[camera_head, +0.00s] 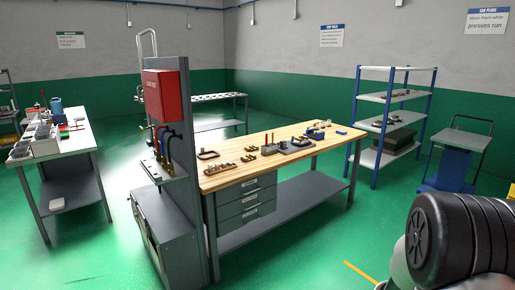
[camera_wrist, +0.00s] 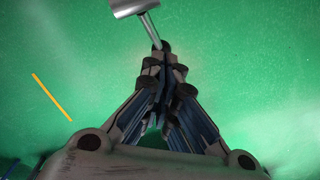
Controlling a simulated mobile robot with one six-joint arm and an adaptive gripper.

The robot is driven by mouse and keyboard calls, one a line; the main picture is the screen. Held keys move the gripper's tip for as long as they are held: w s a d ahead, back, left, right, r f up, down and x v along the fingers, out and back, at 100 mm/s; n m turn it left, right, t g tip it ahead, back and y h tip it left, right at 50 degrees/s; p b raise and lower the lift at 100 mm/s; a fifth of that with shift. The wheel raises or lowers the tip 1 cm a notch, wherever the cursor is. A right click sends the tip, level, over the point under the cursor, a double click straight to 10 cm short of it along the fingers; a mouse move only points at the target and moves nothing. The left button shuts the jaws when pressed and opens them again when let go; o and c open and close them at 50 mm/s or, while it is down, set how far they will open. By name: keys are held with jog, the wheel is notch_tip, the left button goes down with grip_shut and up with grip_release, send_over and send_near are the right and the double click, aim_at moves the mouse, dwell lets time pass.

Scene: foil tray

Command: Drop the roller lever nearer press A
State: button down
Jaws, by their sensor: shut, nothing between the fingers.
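My gripper (camera_wrist: 166,50) is shut and empty in the wrist view, with the green floor behind its fingers. A grey cylinder with a thin rod shows just beyond the fingertips; I cannot tell what it is. In the head view, small brass-coloured parts (camera_head: 249,158) lie on the wooden workbench (camera_head: 237,181), with more near its front left. They are too small to tell which is a roller lever. I cannot make out a press marked A. The head view shows my arm at the lower right, but not my fingertips.
A grey panel with a red box (camera_head: 166,96) stands at the workbench's left end. A table with bins (camera_head: 37,141) is at far left. A blue-framed shelf (camera_head: 383,97) and a blue cart (camera_head: 456,166) stand at right. Green floor lies clear in front of the workbench.

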jog(key=shift+f+b, duration=2.6)
jog(key=shift+f, duration=0.9)
jog(key=shift+a+f+b, duration=0.1)
jog(key=shift+f+b, duration=0.25)
jog(key=shift+f, duration=2.35)
